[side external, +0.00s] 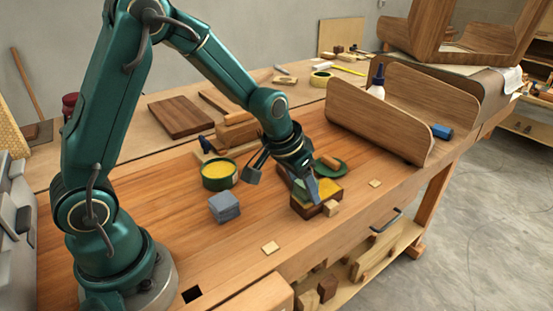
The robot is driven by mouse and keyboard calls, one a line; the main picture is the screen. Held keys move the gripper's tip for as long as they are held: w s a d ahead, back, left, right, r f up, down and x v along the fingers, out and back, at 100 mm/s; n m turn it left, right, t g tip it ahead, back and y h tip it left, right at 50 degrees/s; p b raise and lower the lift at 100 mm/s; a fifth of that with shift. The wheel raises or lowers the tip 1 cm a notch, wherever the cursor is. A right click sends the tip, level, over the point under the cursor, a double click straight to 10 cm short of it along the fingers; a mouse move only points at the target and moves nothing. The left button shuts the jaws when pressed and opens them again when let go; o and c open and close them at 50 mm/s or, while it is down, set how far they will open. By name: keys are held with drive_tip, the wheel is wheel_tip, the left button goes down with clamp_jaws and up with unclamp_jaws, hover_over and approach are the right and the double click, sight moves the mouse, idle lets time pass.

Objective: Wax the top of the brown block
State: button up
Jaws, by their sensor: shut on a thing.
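The brown block (301,212) sits on the bench right of centre, with yellow showing over part of its top (329,189). I cannot tell whether that yellow is wax or a cloth. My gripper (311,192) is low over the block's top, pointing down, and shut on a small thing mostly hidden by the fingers. Whether the held thing touches the block is unclear. An open green tin (219,176) of yellow wax stands left of the gripper. A green round lid (338,170) lies behind the block with a wooden piece (330,161) at it.
A grey-blue block stack (224,207) stands in front of the tin. Small wood offcuts (270,247) lie near the front edge, one (331,208) close against the brown block. A bent wooden shell (385,115) with a glue bottle (377,82) stands at right.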

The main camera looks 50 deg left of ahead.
drive_tip(key=shift+w, duration=4.9)
wheel_tip(320, 180, up, 8)
drive_tip(key=shift+s, duration=0.1)
